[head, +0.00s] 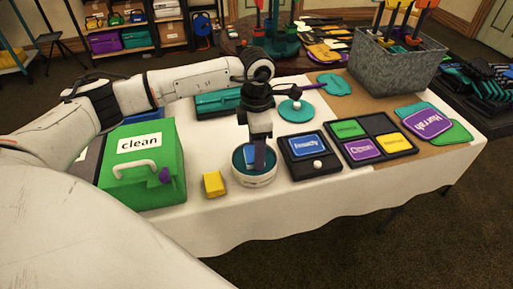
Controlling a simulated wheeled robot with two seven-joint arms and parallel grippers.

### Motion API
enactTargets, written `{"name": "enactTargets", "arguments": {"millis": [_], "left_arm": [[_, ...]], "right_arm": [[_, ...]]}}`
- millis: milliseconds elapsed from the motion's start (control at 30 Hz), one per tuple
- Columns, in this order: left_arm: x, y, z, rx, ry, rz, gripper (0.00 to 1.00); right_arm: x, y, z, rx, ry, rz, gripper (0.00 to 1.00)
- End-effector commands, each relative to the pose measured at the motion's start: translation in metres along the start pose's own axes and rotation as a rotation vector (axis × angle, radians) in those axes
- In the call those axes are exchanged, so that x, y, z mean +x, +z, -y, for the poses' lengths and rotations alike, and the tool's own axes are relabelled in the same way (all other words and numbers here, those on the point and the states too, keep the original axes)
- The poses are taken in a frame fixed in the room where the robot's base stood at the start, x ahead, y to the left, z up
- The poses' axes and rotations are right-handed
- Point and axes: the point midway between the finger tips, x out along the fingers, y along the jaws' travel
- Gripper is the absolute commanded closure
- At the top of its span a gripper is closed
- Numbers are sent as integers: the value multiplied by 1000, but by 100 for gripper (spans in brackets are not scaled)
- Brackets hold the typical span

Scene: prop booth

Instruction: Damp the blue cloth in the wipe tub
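The wipe tub (254,181) is a round, pale-walled tub with a teal inside, near the table's front edge. My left gripper (257,164) points straight down into it from above. The blue cloth (249,155) shows as a bright blue patch at the fingers, inside the tub's rim. The gripper looks shut on it, though the fingers partly hide it. The lower end of the cloth and the tub's floor are hard to see. My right gripper is out of view.
A yellow block (213,184) stands just left of the tub, and a green box (140,172) marked "clean" is farther left. A dark tray (309,167) with a blue "Insects" card is close on the right. A grey metal bin (398,66) stands at the back right.

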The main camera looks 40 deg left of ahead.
Motion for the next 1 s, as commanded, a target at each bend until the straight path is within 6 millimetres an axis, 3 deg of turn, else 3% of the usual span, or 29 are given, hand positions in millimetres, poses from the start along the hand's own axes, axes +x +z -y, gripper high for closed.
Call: {"name": "enactTargets", "arguments": {"millis": [167, 1000], "left_arm": [[-3, -1, 1, 1, -2, -2, 66], [-70, 0, 0, 0, 0, -1, 66]], "right_arm": [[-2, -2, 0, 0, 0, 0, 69], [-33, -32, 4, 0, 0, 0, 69]]}}
